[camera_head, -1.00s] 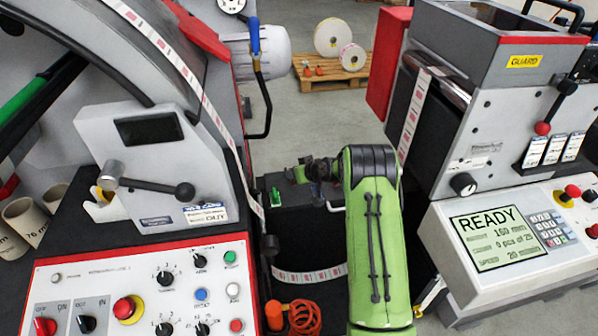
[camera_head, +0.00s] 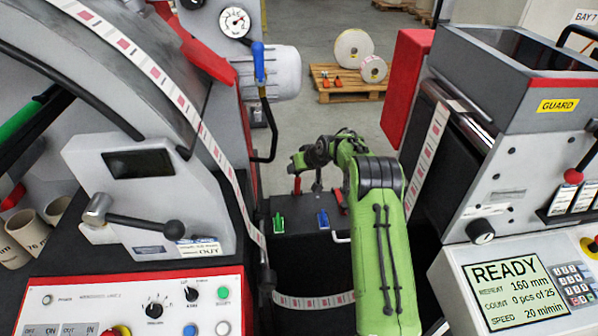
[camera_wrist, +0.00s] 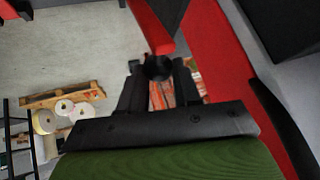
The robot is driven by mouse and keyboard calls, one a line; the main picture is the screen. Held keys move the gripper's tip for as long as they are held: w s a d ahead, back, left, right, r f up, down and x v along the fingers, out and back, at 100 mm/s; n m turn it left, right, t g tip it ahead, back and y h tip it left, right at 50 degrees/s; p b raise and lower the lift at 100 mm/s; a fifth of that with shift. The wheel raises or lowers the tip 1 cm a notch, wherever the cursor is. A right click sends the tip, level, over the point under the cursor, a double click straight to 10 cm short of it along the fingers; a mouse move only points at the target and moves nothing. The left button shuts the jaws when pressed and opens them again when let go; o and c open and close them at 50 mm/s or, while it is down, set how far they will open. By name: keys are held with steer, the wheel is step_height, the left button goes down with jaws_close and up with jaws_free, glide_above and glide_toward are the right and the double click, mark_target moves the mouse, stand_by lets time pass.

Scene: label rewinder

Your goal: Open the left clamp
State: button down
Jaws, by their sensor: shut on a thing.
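The left clamp shows as a red lever (camera_head: 297,162) at the back left of the black splice box (camera_head: 300,222), partly hidden by my gripper. In the wrist view the red lever (camera_wrist: 150,25) ends in a black ball knob (camera_wrist: 157,67). My gripper (camera_wrist: 157,78) is shut on this knob, with one finger on each side. In the head view my gripper (camera_head: 308,156) is above the back of the box, small and dark. A second red part (camera_head: 339,197) shows to the right, by the box; its shape is partly hidden.
A green piece (camera_head: 279,222) and a blue piece (camera_head: 323,219) stand on the box front. The left machine (camera_head: 150,180) and the right machine with the READY screen (camera_head: 515,291) flank my arm. A pallet with rolls (camera_head: 350,83) stands on the floor behind.

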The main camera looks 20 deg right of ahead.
steer(key=shift+w+d+r, duration=0.1)
steer(key=shift+w+d, duration=0.2)
steer(key=shift+w, duration=0.25)
steer(key=shift+w+r, duration=0.1)
steer(key=shift+d+r, duration=0.1)
steer(key=c, duration=1.1)
jaws_free()
steer(key=shift+w, duration=0.15)
steer(key=shift+o, duration=1.2)
steer(key=shift+w+d+f, duration=0.1)
steer(key=shift+w+f, duration=0.2)
steer(key=shift+f, duration=0.1)
steer(key=p+v, duration=0.1)
steer(key=v, duration=1.5)
steer(key=shift+s, duration=0.1)
